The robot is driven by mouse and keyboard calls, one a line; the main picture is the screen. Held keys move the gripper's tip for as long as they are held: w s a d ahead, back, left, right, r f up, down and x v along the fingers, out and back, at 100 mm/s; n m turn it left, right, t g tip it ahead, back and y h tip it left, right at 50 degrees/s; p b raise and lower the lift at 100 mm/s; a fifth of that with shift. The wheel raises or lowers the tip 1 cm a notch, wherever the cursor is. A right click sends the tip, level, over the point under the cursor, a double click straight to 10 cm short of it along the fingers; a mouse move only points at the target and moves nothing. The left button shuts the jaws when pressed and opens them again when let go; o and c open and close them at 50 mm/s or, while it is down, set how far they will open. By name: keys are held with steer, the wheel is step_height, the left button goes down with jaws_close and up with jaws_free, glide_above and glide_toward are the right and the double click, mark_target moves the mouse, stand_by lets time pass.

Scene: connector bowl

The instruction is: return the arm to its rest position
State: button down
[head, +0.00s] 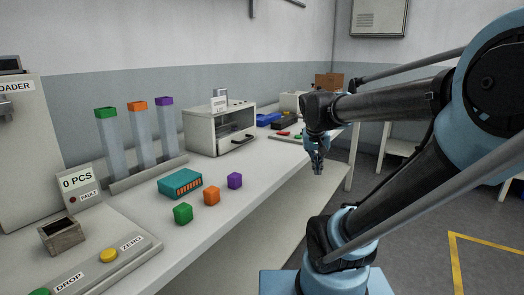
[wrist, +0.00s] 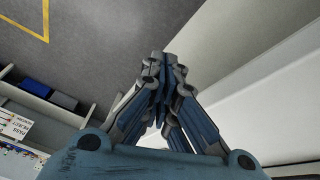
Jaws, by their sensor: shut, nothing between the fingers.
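My gripper (head: 318,168) hangs fingers down at the end of my arm, past the front edge of the bench on the right in the head view. The arm is bent, with its forearm reaching left from the large joint at the right edge. In the wrist view my gripper (wrist: 163,62) has its fingertips together with nothing between them. Below the fingers the wrist view shows grey floor and the bench's pale edge.
Three tubes stand behind.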

steer(key=s+f+n+g+y, duration=0.1)
steer(key=s+f+n+y, duration=0.1)
steer(key=s+f, duration=0.9)
steer(key=shift+s+a+f+n, duration=0.3)
steer(key=shift+s, duration=0.9)
